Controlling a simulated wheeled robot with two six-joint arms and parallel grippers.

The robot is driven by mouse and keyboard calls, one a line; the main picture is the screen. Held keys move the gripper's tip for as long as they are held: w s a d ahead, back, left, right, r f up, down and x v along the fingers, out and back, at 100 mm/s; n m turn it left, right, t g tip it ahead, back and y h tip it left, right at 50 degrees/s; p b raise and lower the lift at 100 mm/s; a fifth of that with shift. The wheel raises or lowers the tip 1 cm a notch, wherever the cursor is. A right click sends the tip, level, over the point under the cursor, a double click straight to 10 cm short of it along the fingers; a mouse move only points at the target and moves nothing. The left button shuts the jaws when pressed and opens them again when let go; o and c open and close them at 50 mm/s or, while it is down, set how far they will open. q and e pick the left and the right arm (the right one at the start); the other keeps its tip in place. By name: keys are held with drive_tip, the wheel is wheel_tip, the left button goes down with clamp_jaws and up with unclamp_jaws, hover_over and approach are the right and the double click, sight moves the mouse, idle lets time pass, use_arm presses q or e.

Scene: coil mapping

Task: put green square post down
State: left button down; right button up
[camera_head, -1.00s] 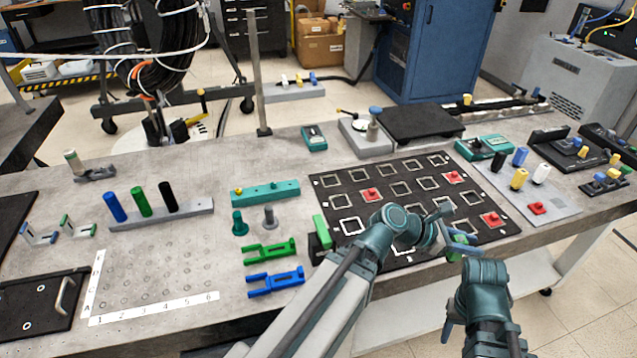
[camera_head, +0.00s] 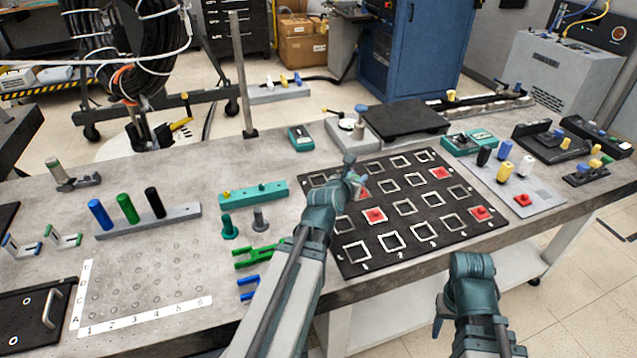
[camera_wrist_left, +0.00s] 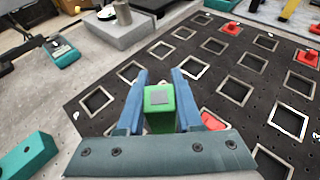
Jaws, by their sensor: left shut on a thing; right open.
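The green square post (camera_wrist_left: 160,108), with a grey square on its end, is between the blue fingers of my left gripper (camera_wrist_left: 160,85) in the left wrist view. My left gripper (camera_head: 352,178) is shut on it, over the left part of the black board with square outlines (camera_head: 345,268) in the head view. The post is hidden or too small to make out there. I cannot tell whether it touches the board. My right gripper (camera_head: 438,327) is open, low in front of the table's front edge and partly hidden by its own wrist.
Several red pieces sit on the board, one (camera_head: 375,215) close to the left gripper. A teal block (camera_head: 254,193) lies left of the board. A grey box (camera_wrist_left: 118,28) stands behind it. Blue, green and black pegs stand in a grey rack (camera_head: 182,213) at left.

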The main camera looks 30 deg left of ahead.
use_arm(q)
drive_tip(key=w+a, duration=0.2)
drive_tip(key=a, duration=0.2)
drive_tip(key=w+a+f+b, duration=0.1)
drive_tip(key=w+a, duration=0.1)
drive_tip(key=a, duration=0.3)
drive_tip(key=w+a, duration=0.2)
drive_tip(key=a, duration=0.3)
drive_tip(key=shift+w+f, duration=0.2)
drive_tip(key=shift+w, duration=0.05)
drive_tip(key=shift+w+a+f, duration=0.1)
drive_tip(key=shift+w+a, duration=0.15)
drive_tip(key=shift+a, duration=0.3)
drive_tip(key=f+b, duration=0.3)
drive_tip(key=b, duration=0.1)
drive_tip(key=shift+s+d+f, duration=0.15)
drive_tip(key=shift+d+f, duration=0.1)
drive_tip(key=shift+f, duration=0.15)
drive_tip(key=c, duration=0.6)
unclamp_jaws()
